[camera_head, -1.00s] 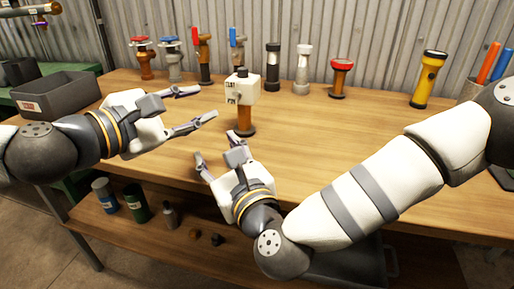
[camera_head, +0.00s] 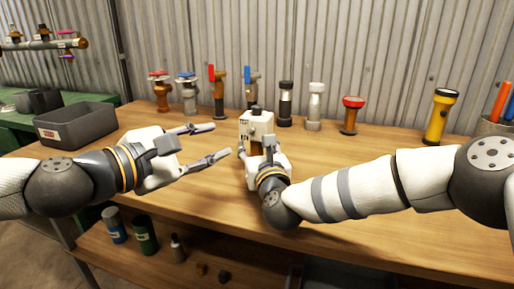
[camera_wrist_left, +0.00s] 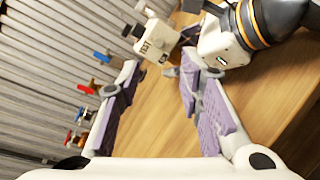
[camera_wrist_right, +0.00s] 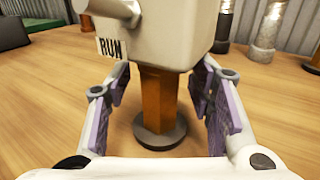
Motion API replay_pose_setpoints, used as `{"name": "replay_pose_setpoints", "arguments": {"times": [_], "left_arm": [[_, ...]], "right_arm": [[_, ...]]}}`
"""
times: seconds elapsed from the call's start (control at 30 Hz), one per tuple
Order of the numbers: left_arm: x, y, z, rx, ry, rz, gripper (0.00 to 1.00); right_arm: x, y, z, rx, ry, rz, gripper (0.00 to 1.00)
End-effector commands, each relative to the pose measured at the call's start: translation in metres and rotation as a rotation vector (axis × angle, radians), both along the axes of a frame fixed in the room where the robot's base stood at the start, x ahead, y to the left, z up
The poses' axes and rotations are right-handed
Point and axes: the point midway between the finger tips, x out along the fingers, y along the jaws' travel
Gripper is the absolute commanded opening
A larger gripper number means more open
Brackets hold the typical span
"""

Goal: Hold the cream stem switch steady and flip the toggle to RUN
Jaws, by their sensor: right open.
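The cream stem switch (camera_head: 262,122) stands upright on the table, a cream box on a brown stem (camera_wrist_right: 160,100) with a dark round base. In the right wrist view its RUN label (camera_wrist_right: 112,48) sits below a grey toggle lever (camera_wrist_right: 112,8) that sticks out to the left. My right gripper (camera_wrist_right: 160,84) is open, one finger on each side of the stem below the box, with gaps visible. My left gripper (camera_head: 221,140) is open and empty, left of the switch. The box also shows beyond its fingers in the left wrist view (camera_wrist_left: 158,42).
A row of valves and fittings (camera_head: 285,105) stands along the back by the corrugated wall. A yellow torch-like fitting (camera_head: 440,116) stands at right. A grey bin (camera_head: 75,125) is at the left.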

Motion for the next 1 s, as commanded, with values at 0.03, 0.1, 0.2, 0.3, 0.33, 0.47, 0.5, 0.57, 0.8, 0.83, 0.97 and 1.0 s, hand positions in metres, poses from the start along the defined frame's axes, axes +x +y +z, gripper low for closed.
{"name": "replay_pose_setpoints", "arguments": {"times": [0.03, 0.1, 0.2, 0.3, 0.33, 0.47, 0.5, 0.57, 0.8, 0.83, 0.97, 1.0], "left_arm": [[0.000, 0.000, 0.000, 0.000, 0.000, 0.000, 0.33], [0.000, 0.000, 0.000, 0.000, 0.000, 0.000, 0.33], [0.000, 0.000, 0.000, 0.000, 0.000, 0.000, 0.33], [0.000, 0.000, 0.000, 0.000, 0.000, 0.000, 0.33], [0.000, 0.000, 0.000, 0.000, 0.000, 0.000, 0.33], [0.000, 0.000, 0.000, 0.000, 0.000, 0.000, 0.33], [0.000, 0.000, 0.000, 0.000, 0.000, 0.000, 0.33], [0.000, 0.000, 0.000, 0.004, -0.003, -0.001, 0.22], [-0.001, -0.021, 0.009, 0.463, -0.345, -0.029, 0.00], [-0.001, -0.025, 0.012, 0.573, -0.423, -0.032, 0.00], [-0.003, -0.037, 0.023, 1.066, -0.750, -0.043, 0.00], [-0.004, -0.040, 0.026, 1.215, -0.841, -0.043, 0.00]], "right_arm": [[0.001, 0.000, 0.000, 0.000, 0.001, 0.000, 0.48], [0.001, 0.000, 0.000, 0.000, 0.001, 0.000, 0.48], [0.000, 0.000, 0.000, 0.000, 0.001, 0.000, 0.48], [0.000, 0.000, 0.000, 0.000, 0.001, 0.000, 0.26], [0.000, 0.000, 0.000, 0.000, 0.001, 0.000, 0.19], [0.000, 0.000, 0.000, 0.000, 0.001, 0.000, 0.00], [0.000, 0.000, 0.000, 0.000, 0.001, 0.000, 0.00], [0.000, 0.000, 0.000, 0.000, 0.001, 0.000, 0.00], [0.000, 0.000, 0.000, 0.000, 0.001, 0.001, 0.00], [0.000, 0.000, 0.000, 0.000, 0.001, 0.001, 0.00], [0.000, 0.000, 0.000, 0.000, 0.001, 0.001, 0.00], [0.000, 0.000, 0.000, 0.000, 0.001, 0.001, 0.00]]}}
